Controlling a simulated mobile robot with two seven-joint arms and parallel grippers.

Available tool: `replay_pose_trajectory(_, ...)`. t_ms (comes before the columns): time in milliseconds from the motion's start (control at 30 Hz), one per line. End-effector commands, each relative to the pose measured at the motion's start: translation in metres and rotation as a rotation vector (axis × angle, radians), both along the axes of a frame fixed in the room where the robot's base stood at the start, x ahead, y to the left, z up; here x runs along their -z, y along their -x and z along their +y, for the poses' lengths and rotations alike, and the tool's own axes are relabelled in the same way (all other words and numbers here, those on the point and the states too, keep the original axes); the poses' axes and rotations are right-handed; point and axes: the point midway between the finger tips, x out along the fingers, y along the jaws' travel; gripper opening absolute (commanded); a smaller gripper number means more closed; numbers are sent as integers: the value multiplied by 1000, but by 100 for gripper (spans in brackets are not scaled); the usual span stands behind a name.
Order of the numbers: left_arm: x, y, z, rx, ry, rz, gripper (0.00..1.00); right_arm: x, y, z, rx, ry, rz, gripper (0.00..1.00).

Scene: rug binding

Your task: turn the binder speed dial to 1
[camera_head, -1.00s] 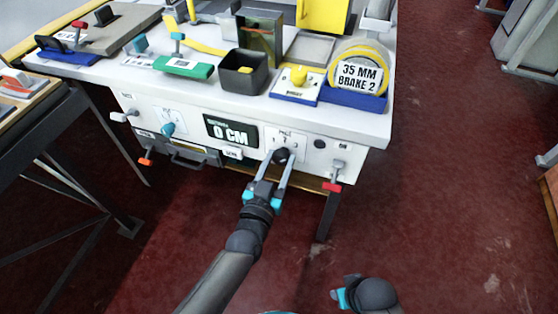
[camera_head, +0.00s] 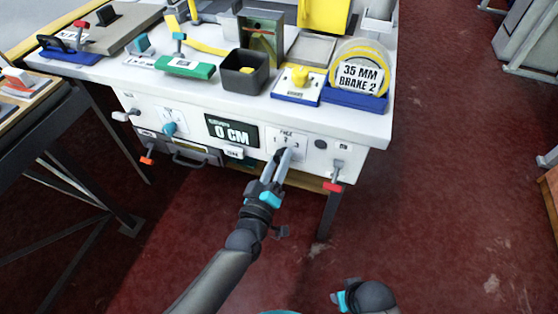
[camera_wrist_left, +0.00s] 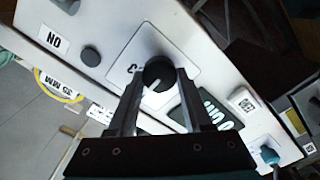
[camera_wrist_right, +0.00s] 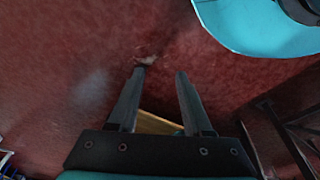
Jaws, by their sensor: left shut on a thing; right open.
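The black round speed dial (camera_wrist_left: 158,72) sits on a white plate (camera_head: 290,140) marked 1, 2 and 3 on the bench's front panel. My left gripper (camera_head: 285,158) is shut on the dial, one finger on each side, as the left wrist view shows (camera_wrist_left: 156,78). A pale pointer line shows on the dial in that view, but I cannot tell which number it points at. In the head view the fingers mostly hide the dial. My right gripper (camera_wrist_right: 161,75) is open and empty above the red floor, away from the bench.
Left of the dial, a dark display (camera_head: 231,132) reads 0 CM, with a white button (camera_head: 234,153) below. A round dark button (camera_head: 320,144) and a red-tipped lever (camera_head: 334,184) are to its right. A teal knob (camera_head: 169,129) is further left. The floor in front is clear.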

Motion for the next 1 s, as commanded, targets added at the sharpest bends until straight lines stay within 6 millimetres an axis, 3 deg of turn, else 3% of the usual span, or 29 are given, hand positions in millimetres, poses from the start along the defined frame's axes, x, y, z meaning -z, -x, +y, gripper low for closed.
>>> replay_pose_trajectory(600, 3, 0, 1, 0, 528, 171, 0, -21, -16, 4, 2, -8, -36, 50)
replay_pose_trajectory(1000, 3, 0, 1, 1, 711, 232, 0, -34, -20, 5, 3, -12, -54, 50)
